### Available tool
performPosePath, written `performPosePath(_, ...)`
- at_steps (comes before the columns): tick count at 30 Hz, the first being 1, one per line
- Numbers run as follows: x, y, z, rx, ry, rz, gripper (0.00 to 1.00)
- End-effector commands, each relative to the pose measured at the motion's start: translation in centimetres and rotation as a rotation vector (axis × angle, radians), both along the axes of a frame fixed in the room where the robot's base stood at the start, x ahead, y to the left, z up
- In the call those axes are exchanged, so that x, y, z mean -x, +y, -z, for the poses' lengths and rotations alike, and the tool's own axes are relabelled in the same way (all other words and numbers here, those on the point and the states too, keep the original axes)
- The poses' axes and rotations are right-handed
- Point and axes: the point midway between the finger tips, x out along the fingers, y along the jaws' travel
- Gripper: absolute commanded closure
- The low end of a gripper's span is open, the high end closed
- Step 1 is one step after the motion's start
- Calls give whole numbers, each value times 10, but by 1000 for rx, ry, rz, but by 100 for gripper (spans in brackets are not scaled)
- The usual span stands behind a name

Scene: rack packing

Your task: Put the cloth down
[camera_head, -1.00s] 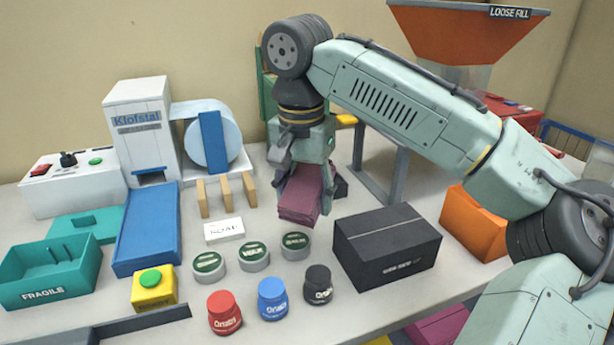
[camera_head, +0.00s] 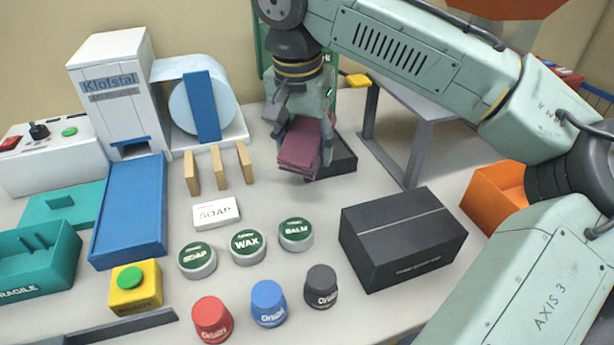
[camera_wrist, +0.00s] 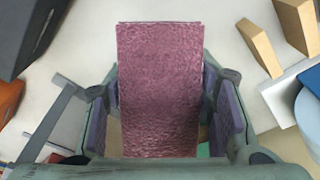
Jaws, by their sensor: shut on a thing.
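The cloth (camera_head: 300,147) is a folded maroon stack, held between the fingers of my gripper (camera_head: 304,135). It is low over the table (camera_head: 265,190), in front of a shallow black tray (camera_head: 340,160); I cannot tell whether its underside touches the table. In the wrist view the cloth (camera_wrist: 160,85) fills the middle, with a purple-padded finger of my gripper (camera_wrist: 160,120) on each side.
A closed black box (camera_head: 400,240) stands front right. Three green-lidded tins (camera_head: 248,244) and a white soap box (camera_head: 216,212) stand front left of the cloth. Wooden dividers (camera_head: 220,168) stand to its left. Bare table lies between the tins and the cloth.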

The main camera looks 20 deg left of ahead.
Motion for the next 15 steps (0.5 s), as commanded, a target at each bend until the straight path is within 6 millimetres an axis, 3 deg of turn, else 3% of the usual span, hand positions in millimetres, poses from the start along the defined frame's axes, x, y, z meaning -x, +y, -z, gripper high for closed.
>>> performPosePath(15,0,0,67,-2,4,0,82)
